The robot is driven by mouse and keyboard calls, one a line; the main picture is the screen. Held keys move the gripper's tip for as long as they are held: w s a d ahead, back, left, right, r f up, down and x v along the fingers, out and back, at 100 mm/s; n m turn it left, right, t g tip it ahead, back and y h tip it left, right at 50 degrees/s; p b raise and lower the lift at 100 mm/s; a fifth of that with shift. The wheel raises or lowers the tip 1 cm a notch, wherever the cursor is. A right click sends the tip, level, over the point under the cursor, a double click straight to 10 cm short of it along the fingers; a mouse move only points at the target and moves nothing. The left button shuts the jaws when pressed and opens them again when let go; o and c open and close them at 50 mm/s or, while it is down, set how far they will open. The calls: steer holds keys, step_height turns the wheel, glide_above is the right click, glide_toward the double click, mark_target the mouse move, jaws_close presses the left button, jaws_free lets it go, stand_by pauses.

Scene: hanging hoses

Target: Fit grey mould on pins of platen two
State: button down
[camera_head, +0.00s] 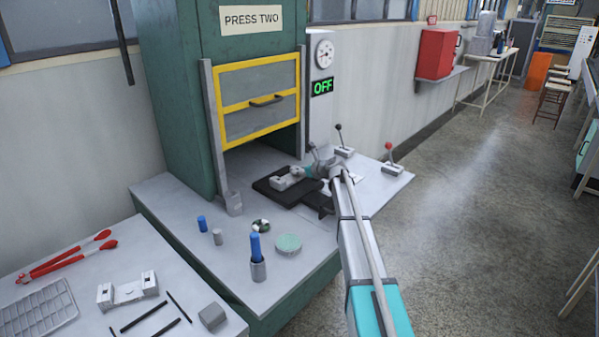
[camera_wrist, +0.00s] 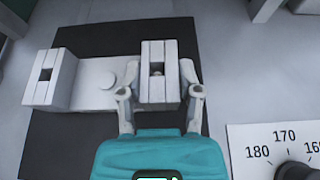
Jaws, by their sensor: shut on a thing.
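The grey mould (camera_head: 285,183) is a flat plate with a raised slotted block at each end, over the black platen (camera_head: 268,190) of press two. In the wrist view the mould (camera_wrist: 98,84) lies crosswise over the dark platen (camera_wrist: 85,150), with a round boss on its plate. My gripper (camera_head: 308,171) is shut on the mould's right block, one finger on each side; in the wrist view the fingers (camera_wrist: 158,98) flank that block. Platen pins are not clearly visible. I cannot tell whether the mould is seated or slightly above the platen.
The press guard (camera_head: 258,98) is raised above the platen. Levers (camera_head: 340,140) stand behind and right of my gripper. Cups and a green round pad (camera_head: 288,244) sit on the bench in front. A similar grey bracket (camera_head: 128,292) and red tongs (camera_head: 70,258) lie on the left table.

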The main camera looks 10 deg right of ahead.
steer(key=shift+c, duration=1)
jaws_free()
steer(key=shift+r, duration=0.2)
step_height(320, 180, up, 8)
steer(key=p, duration=0.8)
steer(key=shift+f, duration=0.1)
steer(key=shift+a+f, duration=0.1)
steer(key=s+a+r+n+g+y+p, duration=0.1)
steer(key=s+a, duration=0.1)
steer(key=s, duration=1.2)
steer(key=s+a+r+n+g+y+p, duration=0.1)
steer(key=s+a+n+g, duration=0.1)
steer(key=s, duration=1.2)
steer(key=shift+s+r+n+y, duration=0.2)
steer(key=shift+n+y, duration=0.1)
steer(key=shift+y, duration=0.1)
steer(key=shift+a, duration=0.15)
